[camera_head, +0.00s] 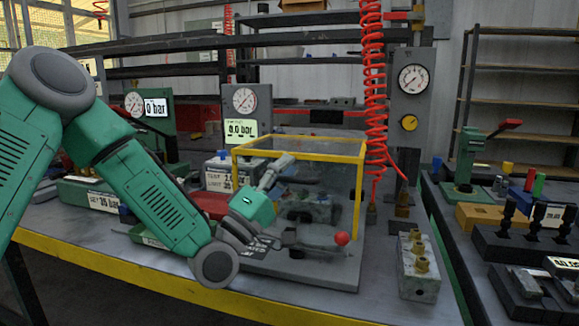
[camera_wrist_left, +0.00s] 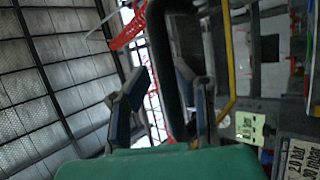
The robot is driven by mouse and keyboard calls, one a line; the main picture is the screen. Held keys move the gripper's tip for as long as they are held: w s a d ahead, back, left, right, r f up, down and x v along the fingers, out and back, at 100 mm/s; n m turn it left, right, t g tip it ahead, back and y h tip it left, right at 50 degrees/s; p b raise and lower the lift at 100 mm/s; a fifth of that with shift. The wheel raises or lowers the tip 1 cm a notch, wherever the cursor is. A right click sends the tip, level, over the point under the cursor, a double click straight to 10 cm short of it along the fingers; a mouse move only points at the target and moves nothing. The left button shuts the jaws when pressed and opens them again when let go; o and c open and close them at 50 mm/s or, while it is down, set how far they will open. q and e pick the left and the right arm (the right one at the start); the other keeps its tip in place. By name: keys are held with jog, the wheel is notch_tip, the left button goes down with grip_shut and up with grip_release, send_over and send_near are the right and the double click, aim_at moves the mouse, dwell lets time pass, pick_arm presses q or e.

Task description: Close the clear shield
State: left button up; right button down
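The clear shield (camera_head: 358,196) has a yellow frame and stands around a valve block (camera_head: 309,207) on a grey base plate (camera_head: 300,268) on the bench. My left gripper (camera_head: 281,166) is at the left front of the shield, near its upper part. In the left wrist view, my left gripper's fingers (camera_wrist_left: 163,105) are apart, with a dark bar (camera_wrist_left: 172,70) passing between them; whether they touch it is unclear. A yellow rail, apparently of the shield's frame (camera_wrist_left: 230,60), shows to the right. My right gripper is not in view.
A red-knobbed lever (camera_head: 342,238) stands at the base plate's front right. A block with brass fittings (camera_head: 418,266) lies right of it. A red coiled hose (camera_head: 372,90) hangs beside the shield. A gauge panel (camera_head: 241,100) stands behind. A second bench (camera_head: 448,222) holds tools.

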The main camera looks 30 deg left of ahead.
pick_arm(q)
jog(key=v, duration=1)
jog(key=shift+s+a+f, duration=0.15)
jog(key=shift+a+f, duration=0.1)
jog(key=shift+s+d, duration=0.1)
jog(key=shift+s, duration=0.15)
jog(key=shift+f, duration=0.1)
